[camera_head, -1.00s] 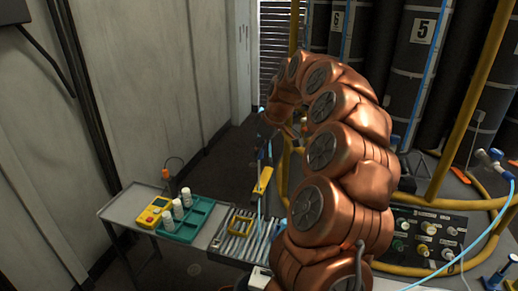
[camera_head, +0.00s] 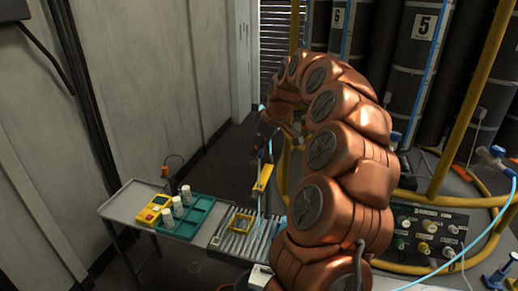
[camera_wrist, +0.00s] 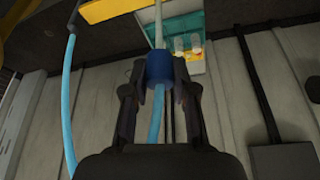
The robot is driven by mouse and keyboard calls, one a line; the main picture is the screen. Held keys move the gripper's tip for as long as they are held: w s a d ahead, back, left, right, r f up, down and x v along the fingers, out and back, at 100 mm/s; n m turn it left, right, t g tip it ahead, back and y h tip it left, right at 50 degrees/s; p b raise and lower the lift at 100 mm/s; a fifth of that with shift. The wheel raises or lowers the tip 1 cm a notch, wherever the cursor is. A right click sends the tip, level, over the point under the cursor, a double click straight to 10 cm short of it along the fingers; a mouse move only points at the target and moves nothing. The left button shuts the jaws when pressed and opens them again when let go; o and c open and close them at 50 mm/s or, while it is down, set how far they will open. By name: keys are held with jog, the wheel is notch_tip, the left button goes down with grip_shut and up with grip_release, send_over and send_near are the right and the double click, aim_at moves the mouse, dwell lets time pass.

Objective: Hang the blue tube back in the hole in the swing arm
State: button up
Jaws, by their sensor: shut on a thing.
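The wrist view shows my gripper (camera_wrist: 160,75) shut on the dark blue collar (camera_wrist: 158,66) of the blue tube. A pale thin stem runs up from the collar, and light blue hose (camera_wrist: 156,122) shows below it between the fingers. The yellow swing arm (camera_wrist: 115,9) is at the top of the wrist view, close to the stem. I cannot tell whether the stem is in its hole, as the hole is not visible. In the head view, the yellow swing arm (camera_head: 263,178) is just below my gripper (camera_head: 266,143), where the tube is small and unclear.
A grey side table holds a green rack (camera_head: 187,220) with white bottles, a yellow device (camera_head: 153,211) and a slotted tray (camera_head: 236,243). Yellow rails and black cylinders (camera_head: 415,65) stand at the right. Another light blue hose (camera_wrist: 69,110) hangs left in the wrist view.

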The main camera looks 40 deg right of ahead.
jog(key=shift+f+b, duration=0.55)
jog(key=shift+f, duration=0.55)
jog(key=b, duration=0.3)
send_over(259, 185)
jog(key=shift+w+d+f, duration=0.1)
jog(key=shift+d+f, duration=0.05)
jog(key=shift+f, duration=2.05)
jog(key=shift+f+b, duration=1.4)
jog(key=shift+f, duration=0.9)
jog(key=shift+f+b, duration=0.3)
jog(key=shift+b, duration=0.1)
jog(key=o, duration=1.1)
jog(key=shift+c, duration=0.2)
jog(key=shift+o, duration=0.4)
